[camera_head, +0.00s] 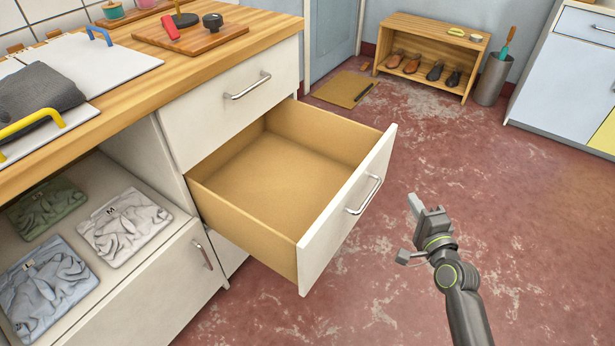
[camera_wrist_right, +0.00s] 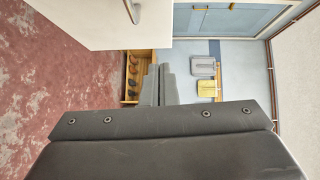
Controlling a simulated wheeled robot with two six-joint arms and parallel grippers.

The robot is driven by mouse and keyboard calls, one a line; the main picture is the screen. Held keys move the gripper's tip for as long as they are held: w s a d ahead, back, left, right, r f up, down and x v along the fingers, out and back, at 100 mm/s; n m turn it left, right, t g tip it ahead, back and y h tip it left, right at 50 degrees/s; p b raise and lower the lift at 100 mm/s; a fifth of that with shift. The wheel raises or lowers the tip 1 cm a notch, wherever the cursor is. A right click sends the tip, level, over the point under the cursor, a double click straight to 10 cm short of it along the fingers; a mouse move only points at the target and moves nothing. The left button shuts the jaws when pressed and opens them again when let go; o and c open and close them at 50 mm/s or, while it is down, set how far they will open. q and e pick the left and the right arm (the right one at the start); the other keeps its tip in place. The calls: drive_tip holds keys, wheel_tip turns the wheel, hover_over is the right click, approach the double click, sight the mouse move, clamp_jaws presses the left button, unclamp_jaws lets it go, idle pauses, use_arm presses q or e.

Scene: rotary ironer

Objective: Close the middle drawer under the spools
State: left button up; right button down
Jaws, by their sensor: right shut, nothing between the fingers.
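The middle drawer (camera_head: 345,215) is pulled far out of the white cabinet, below a shut top drawer (camera_head: 232,92). It is empty, with a tan wooden inside and a metal bar handle (camera_head: 364,195) on its white front. My right gripper (camera_head: 414,205) is shut and empty, in front of the drawer and to the right of its handle, apart from it. In the right wrist view my right gripper (camera_wrist_right: 160,84) shows its fingers together, and a white panel with a handle, probably the drawer front (camera_wrist_right: 90,20), is at upper left. My left gripper is not in view.
The wooden counter (camera_head: 115,85) holds spools (camera_head: 112,9), a board and a grey cloth. An open shelf with folded clothes (camera_head: 125,226) is at left. A shoe rack (camera_head: 432,55) and a metal bin (camera_head: 492,80) stand at the back. The red floor (camera_head: 520,220) at right is clear.

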drive_tip(key=r, duration=0.1)
drive_tip(key=b, duration=0.2)
approach(377, 153)
drive_tip(key=w+d, duration=0.2)
drive_tip(key=w, duration=0.1)
drive_tip(key=shift+w+a+f, duration=0.25)
drive_tip(key=shift+w+a, duration=0.8)
drive_tip(key=shift+w, duration=0.05)
drive_tip(key=shift+w+a, duration=0.25)
drive_tip(key=shift+a, duration=0.15)
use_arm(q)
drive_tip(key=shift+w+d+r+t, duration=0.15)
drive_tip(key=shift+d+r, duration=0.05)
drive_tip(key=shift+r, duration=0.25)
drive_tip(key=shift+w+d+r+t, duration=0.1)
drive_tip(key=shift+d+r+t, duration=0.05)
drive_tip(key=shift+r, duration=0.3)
